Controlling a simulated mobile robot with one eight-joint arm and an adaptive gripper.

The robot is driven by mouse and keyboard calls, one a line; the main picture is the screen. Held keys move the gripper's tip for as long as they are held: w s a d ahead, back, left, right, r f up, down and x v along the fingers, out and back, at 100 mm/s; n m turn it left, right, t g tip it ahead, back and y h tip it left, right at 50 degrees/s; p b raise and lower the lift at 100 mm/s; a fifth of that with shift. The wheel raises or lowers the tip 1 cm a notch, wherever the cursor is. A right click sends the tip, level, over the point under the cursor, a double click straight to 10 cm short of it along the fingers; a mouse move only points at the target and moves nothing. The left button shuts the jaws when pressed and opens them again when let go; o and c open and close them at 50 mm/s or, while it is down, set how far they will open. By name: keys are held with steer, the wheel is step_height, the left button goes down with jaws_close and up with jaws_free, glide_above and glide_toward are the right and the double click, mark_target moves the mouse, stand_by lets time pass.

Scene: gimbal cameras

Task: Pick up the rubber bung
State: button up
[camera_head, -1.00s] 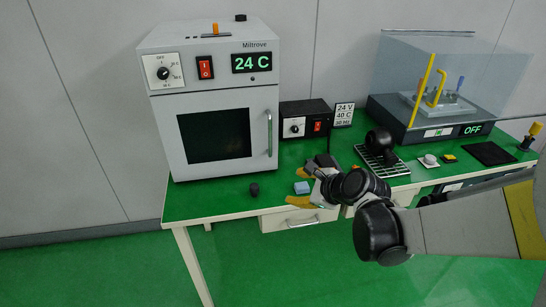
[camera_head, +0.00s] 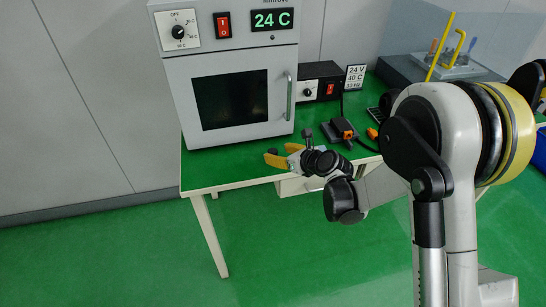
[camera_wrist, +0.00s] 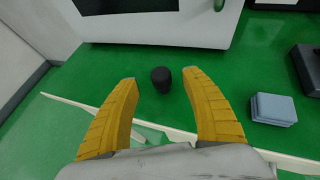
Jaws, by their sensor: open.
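The rubber bung (camera_wrist: 161,79) is a small black cylinder standing on the green bench top in front of the oven. In the wrist view it shows ahead of and between the two yellow fingers of my gripper (camera_wrist: 159,77), and the fingers are spread apart and empty. In the head view the bung (camera_head: 272,151) is a small dark spot beside the yellow fingertips of my gripper (camera_head: 278,154). I cannot tell the exact gap between the fingertips and the bung.
A blue-grey block (camera_wrist: 273,109) lies right of the bung. The white oven (camera_head: 232,75) stands close behind it. A control box (camera_head: 319,82) and a dark block (camera_head: 342,129) stand to the right.

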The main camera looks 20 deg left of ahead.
mark_target(274, 151)
steer(key=b+x, duration=0.1)
steer(key=x, duration=0.3)
steer(key=shift+w+a+f+b, duration=0.1)
steer(key=shift+b, duration=0.3)
steer(key=shift+c, duration=0.9)
steer(key=c, duration=0.9)
